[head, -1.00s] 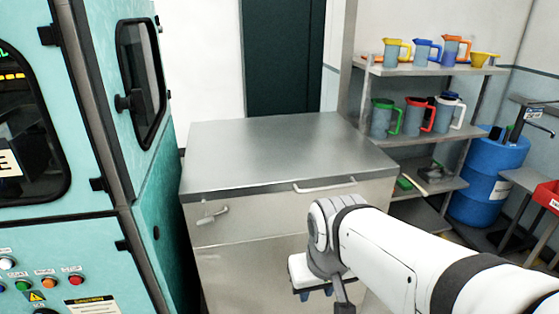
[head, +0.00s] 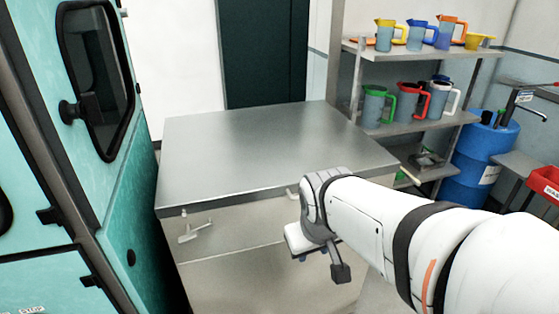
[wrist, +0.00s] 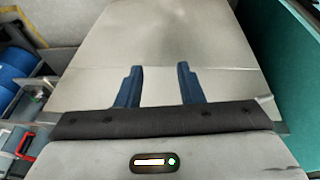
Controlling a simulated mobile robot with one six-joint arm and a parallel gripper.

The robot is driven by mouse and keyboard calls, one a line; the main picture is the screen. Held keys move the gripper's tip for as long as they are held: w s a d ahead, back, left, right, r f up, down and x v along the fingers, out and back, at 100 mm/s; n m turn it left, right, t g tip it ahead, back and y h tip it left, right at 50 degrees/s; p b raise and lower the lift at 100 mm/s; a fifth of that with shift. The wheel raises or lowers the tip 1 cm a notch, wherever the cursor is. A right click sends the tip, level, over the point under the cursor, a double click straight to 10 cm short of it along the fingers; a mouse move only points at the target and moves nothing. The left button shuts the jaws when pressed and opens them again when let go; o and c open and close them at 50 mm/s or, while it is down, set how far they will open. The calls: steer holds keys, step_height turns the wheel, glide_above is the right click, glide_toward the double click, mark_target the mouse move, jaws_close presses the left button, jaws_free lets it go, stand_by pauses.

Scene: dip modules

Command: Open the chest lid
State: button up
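The steel chest (head: 225,265) stands in the middle of the head view, its flat lid (head: 265,150) down and closed. A bar handle (head: 292,192) on the lid's front edge is mostly hidden behind my arm. A small latch handle (head: 195,232) sits on the chest front at left. My gripper (wrist: 158,88) shows in the wrist view as two blue fingers, apart with nothing between them, in front of a plain metal surface of the chest (wrist: 155,40). In the head view my wrist is in front of the chest's right part; the fingers are mostly hidden there.
A teal machine cabinet (head: 105,160) stands close on the chest's left. A shelf (head: 425,125) with coloured jugs (head: 410,100), a blue barrel (head: 480,160) and a red bin (head: 543,184) are at right. The lid top is bare.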

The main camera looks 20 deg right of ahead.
steer(key=w+d+f+n+t+b, duration=0.2)
steer(key=w+d+n+t, duration=0.7)
steer(key=w+d+n, duration=0.65)
steer(key=w+a+f+n+y, duration=0.1)
steer(key=w+n+y, duration=0.1)
steer(key=w+f+n+t+y, duration=0.1)
steer(key=w+f+y, duration=0.1)
steer(key=w+y, duration=0.1)
steer(key=w+a+f+n+y, duration=0.1)
steer(key=w+n+y, duration=0.1)
steer(key=shift+w+a+f+n+t+y, duration=0.2)
steer(key=shift+a+n+t+y, duration=0.1)
steer(key=shift+n+t, duration=0.1)
steer(key=shift+c, duration=0.2)
jaws_close()
